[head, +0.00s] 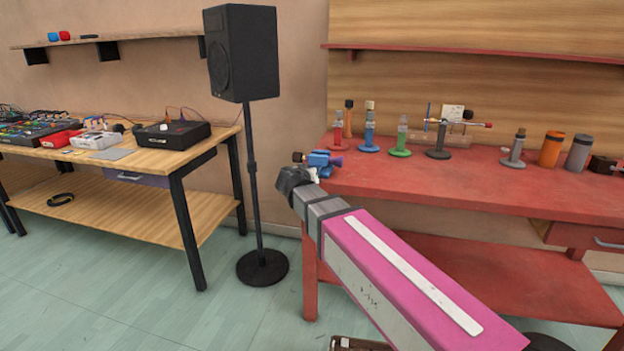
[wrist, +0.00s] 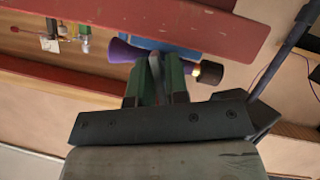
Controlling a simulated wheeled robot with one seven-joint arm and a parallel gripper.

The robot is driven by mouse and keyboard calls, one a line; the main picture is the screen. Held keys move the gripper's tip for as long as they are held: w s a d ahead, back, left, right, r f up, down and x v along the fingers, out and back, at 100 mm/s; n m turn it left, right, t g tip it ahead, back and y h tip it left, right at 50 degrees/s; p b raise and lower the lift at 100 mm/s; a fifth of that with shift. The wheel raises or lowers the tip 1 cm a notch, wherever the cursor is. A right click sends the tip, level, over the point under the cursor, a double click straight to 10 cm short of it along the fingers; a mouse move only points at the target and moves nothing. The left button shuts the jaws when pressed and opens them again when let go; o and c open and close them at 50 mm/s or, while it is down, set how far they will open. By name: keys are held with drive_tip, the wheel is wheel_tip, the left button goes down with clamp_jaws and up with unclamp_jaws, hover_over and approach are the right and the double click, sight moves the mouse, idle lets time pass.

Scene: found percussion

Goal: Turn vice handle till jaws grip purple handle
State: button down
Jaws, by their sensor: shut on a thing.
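The blue vice (head: 320,158) sits at the near left corner of the red bench. It also shows in the wrist view (wrist: 158,44), partly behind my fingers. The flared purple handle (wrist: 124,53) is on its left, and shows in the head view too (head: 337,161). A dark round piece with a brassy end (wrist: 209,73) is on its right. My gripper (wrist: 156,78) has green-sided fingers shut on a narrow grey piece just at the vice, which looks like the vice handle (wrist: 157,70). Whether the vice jaws touch the purple handle is hidden.
The red bench (head: 450,178) holds several coloured stands and tools at its back. A black speaker (head: 240,55) on a stand is just left of my arm. A wooden table (head: 130,155) with electronics is further left.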

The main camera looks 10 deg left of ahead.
idle(0.4)
drive_tip(key=c, duration=1.5)
unclamp_jaws()
drive_tip(key=shift+o, duration=0.2)
drive_tip(key=v, duration=1.1)
drive_tip(key=shift+d+f+m, duration=0.15)
drive_tip(key=shift+d+m, duration=0.05)
drive_tip(key=shift+m, duration=0.1)
